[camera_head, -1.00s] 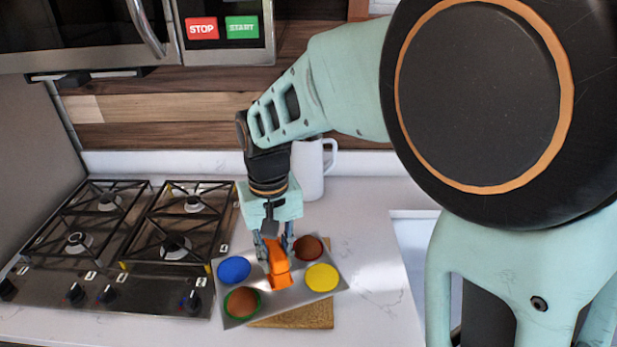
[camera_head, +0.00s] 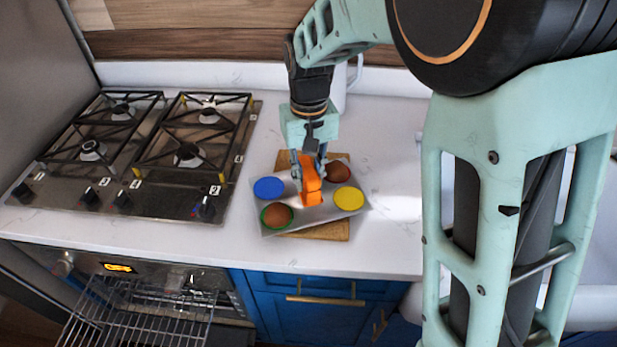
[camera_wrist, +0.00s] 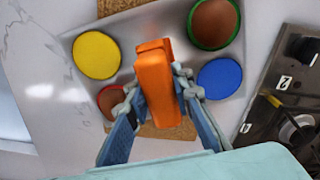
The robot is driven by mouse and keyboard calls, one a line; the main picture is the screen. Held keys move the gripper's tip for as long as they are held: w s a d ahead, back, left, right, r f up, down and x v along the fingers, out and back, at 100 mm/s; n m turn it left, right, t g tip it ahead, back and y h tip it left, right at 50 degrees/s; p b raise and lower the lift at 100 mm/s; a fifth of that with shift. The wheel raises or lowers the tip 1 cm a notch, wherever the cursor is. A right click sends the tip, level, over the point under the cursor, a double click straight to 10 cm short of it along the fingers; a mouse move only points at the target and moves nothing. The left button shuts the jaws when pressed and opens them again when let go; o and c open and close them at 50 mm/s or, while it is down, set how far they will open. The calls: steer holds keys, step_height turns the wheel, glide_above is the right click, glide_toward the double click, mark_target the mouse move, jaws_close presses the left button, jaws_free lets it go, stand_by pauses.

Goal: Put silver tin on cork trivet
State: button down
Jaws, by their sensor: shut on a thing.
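The silver tin (camera_head: 326,212) is a flat metal tray with blue, yellow, green and red cups, the green and red ones holding something brown. An orange block-like handle (camera_head: 312,188) stands at its middle. My gripper (camera_head: 309,172) points down from above and is shut on this handle, as the wrist view also shows (camera_wrist: 158,82). The cork trivet (camera_head: 325,232) lies under the tin, with its front and back ends showing; cork also shows in the wrist view (camera_wrist: 172,131). The tin sits at an angle across it. Whether the tin touches the cork is unclear.
A gas hob (camera_head: 130,160) with black grates is to the left. A white mug (camera_head: 340,88), partly hidden by my arm, stands behind. An oven rack (camera_head: 140,315) sticks out below the hob. Counter to the right of the tin is clear.

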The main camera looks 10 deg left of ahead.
steer(key=shift+f, duration=0.1)
steer(key=c, duration=1.7)
jaws_free()
step_height(320, 180, up, 12)
steer(key=shift+r, duration=0.15)
